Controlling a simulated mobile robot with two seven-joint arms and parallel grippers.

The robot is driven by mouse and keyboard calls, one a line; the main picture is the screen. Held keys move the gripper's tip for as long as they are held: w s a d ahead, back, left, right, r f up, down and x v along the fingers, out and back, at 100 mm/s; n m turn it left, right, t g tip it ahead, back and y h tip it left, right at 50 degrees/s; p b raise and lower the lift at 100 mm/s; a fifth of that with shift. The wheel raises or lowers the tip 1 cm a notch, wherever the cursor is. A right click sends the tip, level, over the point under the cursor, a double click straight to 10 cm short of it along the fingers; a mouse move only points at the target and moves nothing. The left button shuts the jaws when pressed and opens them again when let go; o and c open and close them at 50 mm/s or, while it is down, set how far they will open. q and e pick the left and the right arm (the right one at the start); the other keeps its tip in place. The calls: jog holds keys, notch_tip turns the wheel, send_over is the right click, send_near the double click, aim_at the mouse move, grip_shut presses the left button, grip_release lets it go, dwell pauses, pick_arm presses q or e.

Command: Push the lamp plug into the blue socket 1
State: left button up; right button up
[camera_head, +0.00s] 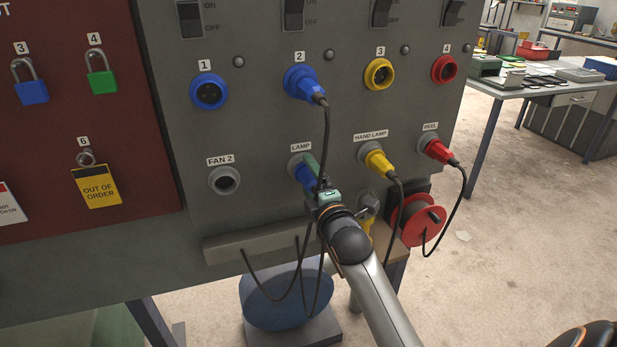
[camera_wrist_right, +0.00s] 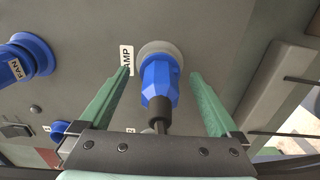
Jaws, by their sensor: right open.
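The lamp plug (camera_head: 304,176) is blue and sits in the grey holder labelled LAMP (camera_head: 299,161) on the lower row of the panel. My right gripper (camera_head: 311,170) is at this plug, partly covering it. In the right wrist view the plug (camera_wrist_right: 159,78) lies between the two green fingers of the gripper (camera_wrist_right: 160,73), which is open with a gap on both sides. Blue socket 1 (camera_head: 209,92) is at the upper left of the grey panel and is empty, with its dark contact face showing. My left gripper is not in view.
A blue plug (camera_head: 304,84) sits in socket 2, its black cable hanging past my right gripper. Yellow (camera_head: 377,161) and red (camera_head: 435,149) plugs sit in the HAND LAMP and REEL holders. The FAN 2 holder (camera_head: 224,181) is empty. A ledge (camera_head: 245,246) runs below.

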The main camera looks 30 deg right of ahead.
aim_at(315, 184)
jog(key=shift+c, duration=0.4)
grip_shut()
dwell(0.7)
jog(key=shift+p, duration=0.3)
jog(key=shift+s, duration=0.2)
jog(key=shift+p+v, duration=0.65)
jog(key=shift+v, duration=0.75)
jog(key=shift+p+v, duration=0.45)
jog(key=shift+v, duration=1)
